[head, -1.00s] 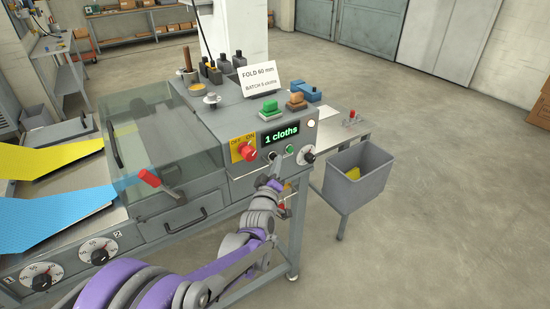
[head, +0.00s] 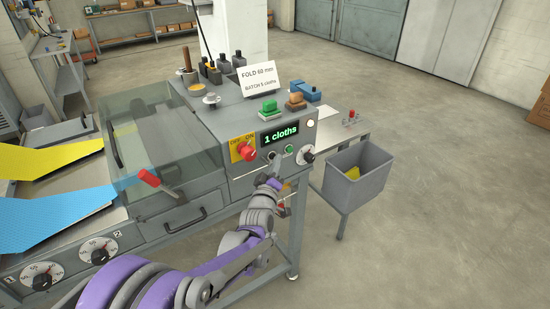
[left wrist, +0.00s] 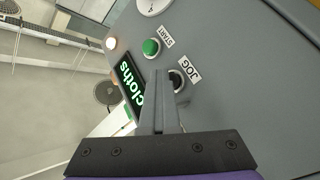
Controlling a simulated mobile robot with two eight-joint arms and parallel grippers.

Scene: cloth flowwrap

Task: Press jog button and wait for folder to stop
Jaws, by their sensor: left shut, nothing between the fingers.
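The folder (head: 233,105) is a grey machine with a clear cover over its left part and a display (head: 281,135) reading "1 cloths". The jog button (left wrist: 180,84) is dark and round, beside a JOG label in the left wrist view, partly hidden by my fingers. My left gripper (left wrist: 161,76) is shut and empty, its fingertips at the jog button; I cannot tell whether they touch it. In the head view the left gripper (head: 275,160) is at the front panel below the display. My right gripper is not in view.
The green start button (left wrist: 151,47) sits close to the jog button. A red knob (head: 247,152) and a dial (head: 307,155) flank the buttons. Blue cloth (head: 60,215) and yellow cloth (head: 60,160) lie at the left. A grey bin (head: 355,180) holds something yellow.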

